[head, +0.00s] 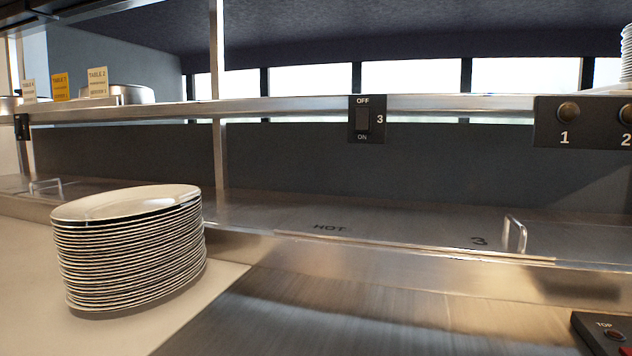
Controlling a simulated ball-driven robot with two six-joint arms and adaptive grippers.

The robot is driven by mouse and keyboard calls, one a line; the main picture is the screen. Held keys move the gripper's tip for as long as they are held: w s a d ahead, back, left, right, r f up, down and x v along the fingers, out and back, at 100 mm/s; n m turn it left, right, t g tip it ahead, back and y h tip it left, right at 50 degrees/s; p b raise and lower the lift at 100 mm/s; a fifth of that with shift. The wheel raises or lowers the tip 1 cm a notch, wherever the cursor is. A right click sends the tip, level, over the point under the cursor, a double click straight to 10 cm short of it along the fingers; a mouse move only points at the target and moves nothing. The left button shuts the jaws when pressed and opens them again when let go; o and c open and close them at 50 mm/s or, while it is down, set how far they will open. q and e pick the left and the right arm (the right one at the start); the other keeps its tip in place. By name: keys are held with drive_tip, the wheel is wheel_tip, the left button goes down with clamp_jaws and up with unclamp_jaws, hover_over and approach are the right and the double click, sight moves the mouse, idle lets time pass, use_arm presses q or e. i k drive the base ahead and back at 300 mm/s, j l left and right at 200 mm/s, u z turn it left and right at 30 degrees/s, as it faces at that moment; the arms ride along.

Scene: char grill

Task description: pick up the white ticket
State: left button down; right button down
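Three small tickets stand upright on the upper steel shelf at the far left in the head view. The leftmost ticket (28,91) is small and whitish, with print too small to read surely. The middle ticket (60,87) is yellow-orange and reads TABLE 3. The right ticket (97,81) is pale cream and reads TABLE 2. I cannot tell for sure whether the leftmost one is pure white. Neither of my grippers shows in this view.
A tall stack of white oval plates (130,245) stands on the pale counter below the tickets.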

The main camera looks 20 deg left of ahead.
sight(29, 86)
drive_tip(key=u, duration=2.1)
drive_tip(key=i+j, duration=0.15)
drive_tip(key=j, duration=0.2)
drive_tip(key=i+j, duration=0.15)
drive_tip(key=j, duration=0.2)
drive_tip(key=i+j+z, duration=0.1)
drive_tip(key=j, duration=0.3)
drive_tip(key=i+j, duration=0.15)
drive_tip(key=j, duration=0.2)
drive_tip(key=i+j, duration=0.15)
drive_tip(key=j, duration=0.2)
drive_tip(key=i+j+z, duration=0.1)
drive_tip(key=j, duration=0.3)
